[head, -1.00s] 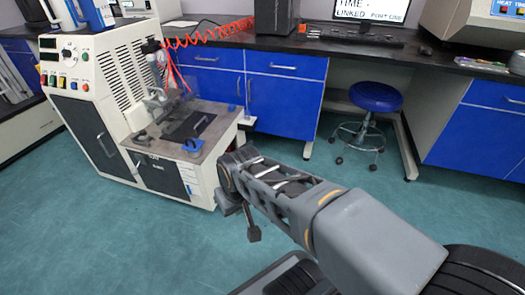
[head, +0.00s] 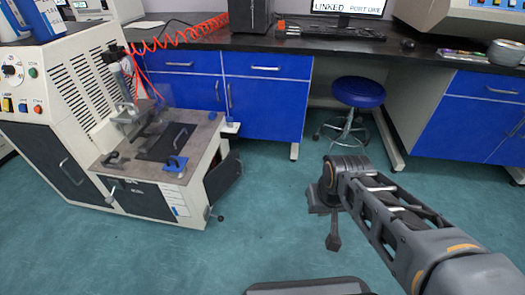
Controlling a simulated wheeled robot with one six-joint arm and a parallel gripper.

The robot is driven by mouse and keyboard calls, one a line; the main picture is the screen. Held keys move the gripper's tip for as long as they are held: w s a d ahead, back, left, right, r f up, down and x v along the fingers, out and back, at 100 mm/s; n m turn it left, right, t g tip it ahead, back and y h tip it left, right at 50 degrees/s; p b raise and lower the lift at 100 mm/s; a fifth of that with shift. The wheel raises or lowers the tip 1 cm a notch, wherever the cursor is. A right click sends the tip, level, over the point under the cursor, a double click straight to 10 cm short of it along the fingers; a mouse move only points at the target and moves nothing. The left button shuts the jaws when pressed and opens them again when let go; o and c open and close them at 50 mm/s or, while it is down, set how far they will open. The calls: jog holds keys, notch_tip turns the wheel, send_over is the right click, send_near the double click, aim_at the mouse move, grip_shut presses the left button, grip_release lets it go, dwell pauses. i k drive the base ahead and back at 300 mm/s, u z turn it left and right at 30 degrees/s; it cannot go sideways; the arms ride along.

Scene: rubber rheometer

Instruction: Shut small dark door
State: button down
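A small dark door (head: 223,179) stands out from the right side of the cream machine (head: 185,208), at its low section. It looks swung open, and a small dark round knob shows near its lower edge. My gripper (head: 326,215) hangs at the end of my grey arm, to the right of the door and clear of it, with floor visible between them. Its fingers are small and partly hidden by the arm's end, so its opening is unclear. I see nothing held in it.
The machine also has a large dark front door (head: 52,165) and a low dark front panel (head: 143,200), both looking closed. Blue cabinets (head: 267,112) stand behind, with a blue stool (head: 358,92) to the right. Green floor (head: 262,215) is clear between machine and arm.

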aim_at(221, 179)
jog(key=z, duration=0.1)
jog(key=i, duration=0.95)
jog(key=u, duration=1.75)
